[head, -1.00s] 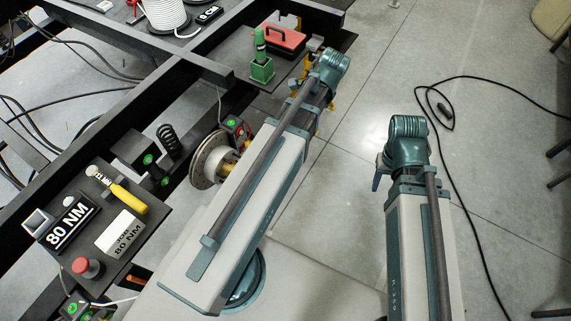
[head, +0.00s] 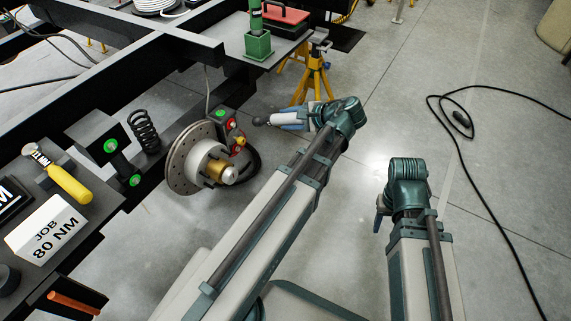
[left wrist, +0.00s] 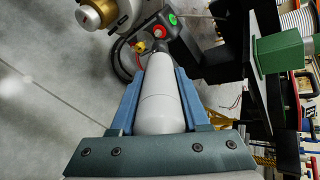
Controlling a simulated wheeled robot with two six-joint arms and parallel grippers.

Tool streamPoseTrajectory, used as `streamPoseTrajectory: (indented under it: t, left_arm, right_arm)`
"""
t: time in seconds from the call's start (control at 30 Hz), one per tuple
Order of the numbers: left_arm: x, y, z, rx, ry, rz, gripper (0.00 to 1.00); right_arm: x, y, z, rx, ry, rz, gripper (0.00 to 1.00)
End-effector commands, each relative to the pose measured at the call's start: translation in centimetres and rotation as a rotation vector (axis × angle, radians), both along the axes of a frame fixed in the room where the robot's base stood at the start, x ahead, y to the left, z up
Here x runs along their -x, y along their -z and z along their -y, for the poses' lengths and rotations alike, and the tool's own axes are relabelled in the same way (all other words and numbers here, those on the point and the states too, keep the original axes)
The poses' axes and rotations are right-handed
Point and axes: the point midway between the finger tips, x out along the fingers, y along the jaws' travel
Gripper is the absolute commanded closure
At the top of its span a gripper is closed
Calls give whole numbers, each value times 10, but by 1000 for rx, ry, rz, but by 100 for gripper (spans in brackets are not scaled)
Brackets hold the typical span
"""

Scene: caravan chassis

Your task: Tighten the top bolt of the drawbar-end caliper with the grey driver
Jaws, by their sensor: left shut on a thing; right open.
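The red caliper (head: 230,127) sits on the right edge of the brake disc (head: 184,158). It has a green-marked spot (head: 221,113) at its top and a yellow one (head: 240,141) lower down. My left gripper (head: 291,122) is shut on the grey driver (head: 276,119), whose tip points left at the caliper, apart from it. In the left wrist view the pale driver handle (left wrist: 160,105) lies between the blue fingers, and the caliper (left wrist: 152,27) is beyond it. The driver's tip is partly hidden by its handle there. My right gripper (head: 379,214) is open and empty over the floor.
A coil spring (head: 144,131) stands left of the disc. A green holder (head: 257,46) and red toolbox (head: 284,21) are behind. A yellow stand (head: 313,79) is behind my left gripper.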

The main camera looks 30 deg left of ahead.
Motion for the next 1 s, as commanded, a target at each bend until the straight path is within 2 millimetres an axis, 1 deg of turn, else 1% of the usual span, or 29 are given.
streamPoseTrajectory:
  t: [0.03, 0.33, 0.6, 0.7, 0.8, 0.9, 1.0]
  left_arm:
    - [-2, 24, -2, -36, -8, 6, 100]
    - [-5, 70, -14, -242, -58, 32, 100]
    - [-7, 114, -18, -404, -80, 49, 100]
    - [-8, 128, -17, -455, -82, 55, 100]
    - [-9, 139, -16, -496, -83, 60, 100]
    - [-9, 147, -15, -529, -83, 64, 100]
    - [-9, 151, -14, -552, -82, 66, 100]
  right_arm:
    - [0, 31, 0, 0, 0, 0, 50]
    - [0, 119, 0, 0, 0, 2, 50]
    - [-1, 197, 0, 0, 0, 3, 50]
    - [-1, 222, 0, 0, 0, 3, 50]
    - [-1, 242, 0, 0, 0, 3, 50]
    - [-1, 257, 0, 1, 0, 4, 50]
    - [-1, 267, 0, 1, 0, 4, 50]
